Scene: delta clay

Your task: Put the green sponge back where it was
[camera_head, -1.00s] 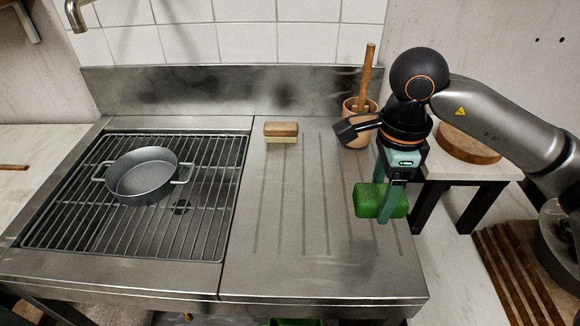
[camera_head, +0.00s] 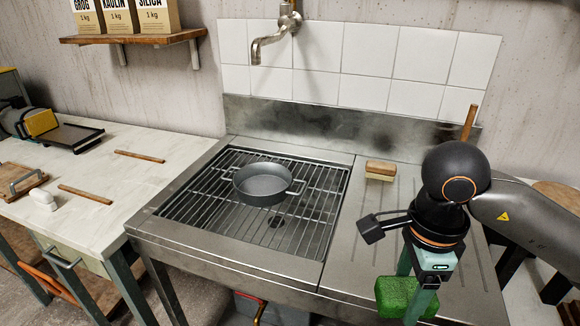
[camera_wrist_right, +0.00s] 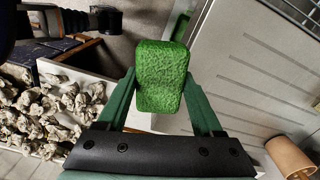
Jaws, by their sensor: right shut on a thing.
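The green sponge (camera_head: 398,297) is a bright green block at the lower right of the head view. My right gripper (camera_head: 414,296) is shut on it and holds it by the front part of the steel drainboard (camera_head: 345,235). In the right wrist view the sponge (camera_wrist_right: 161,78) sits between the two green fingers. Whether it touches the drainboard cannot be told. My left gripper is not in view.
A grey pan (camera_head: 262,184) stands on the sink grid (camera_head: 190,205). A wooden brush (camera_head: 380,170) lies at the back of the drainboard. A worktable (camera_head: 120,190) with wooden sticks is on the left. A tap (camera_head: 270,42) hangs above the sink.

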